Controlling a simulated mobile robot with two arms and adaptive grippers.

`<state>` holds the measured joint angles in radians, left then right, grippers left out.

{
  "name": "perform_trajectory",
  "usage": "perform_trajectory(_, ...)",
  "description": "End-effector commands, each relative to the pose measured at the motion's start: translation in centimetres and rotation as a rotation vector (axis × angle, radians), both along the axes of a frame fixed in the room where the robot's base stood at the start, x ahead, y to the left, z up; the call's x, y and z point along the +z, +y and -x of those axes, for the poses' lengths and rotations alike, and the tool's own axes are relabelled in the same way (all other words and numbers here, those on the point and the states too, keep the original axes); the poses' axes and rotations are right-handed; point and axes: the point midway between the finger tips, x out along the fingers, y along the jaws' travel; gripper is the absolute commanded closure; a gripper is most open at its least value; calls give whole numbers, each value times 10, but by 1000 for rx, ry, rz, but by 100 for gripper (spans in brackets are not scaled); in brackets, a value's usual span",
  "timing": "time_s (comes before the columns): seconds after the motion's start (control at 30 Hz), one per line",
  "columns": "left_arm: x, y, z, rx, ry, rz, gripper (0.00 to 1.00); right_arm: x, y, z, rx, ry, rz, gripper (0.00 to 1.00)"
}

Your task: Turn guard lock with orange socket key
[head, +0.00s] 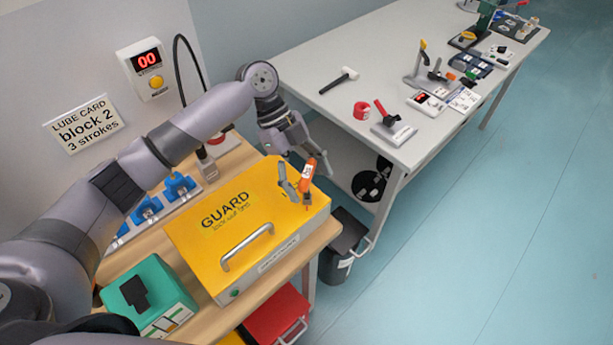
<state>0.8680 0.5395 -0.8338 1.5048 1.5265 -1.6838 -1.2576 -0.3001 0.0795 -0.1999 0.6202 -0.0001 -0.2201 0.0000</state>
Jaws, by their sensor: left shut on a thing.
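The orange socket key (308,172) stands nearly upright over the right end of the yellow guard (190,240), held by my left gripper (303,178). Its grey fingers sit around the orange handle, shut on it. The key's dark lower end meets the guard's top near its right corner in the picture. The guard lock is hidden at the key's tip, and I cannot tell whether the key is seated on it. The guard has a metal handle on its front and looks closed. My right gripper is not in view.
A green box (180,285) stands on the wooden bench left of the guard. Blue parts (180,186) line the bench's back. A wall counter (146,62) reads 00. A grey table (330,115) with tools stands at right. A black bin (340,245) sits beside the bench.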

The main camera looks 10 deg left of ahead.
Motion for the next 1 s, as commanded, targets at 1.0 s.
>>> perform_trajectory(1.0, 55, 0, -1, 1, -2, 2, 65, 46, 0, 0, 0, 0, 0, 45)
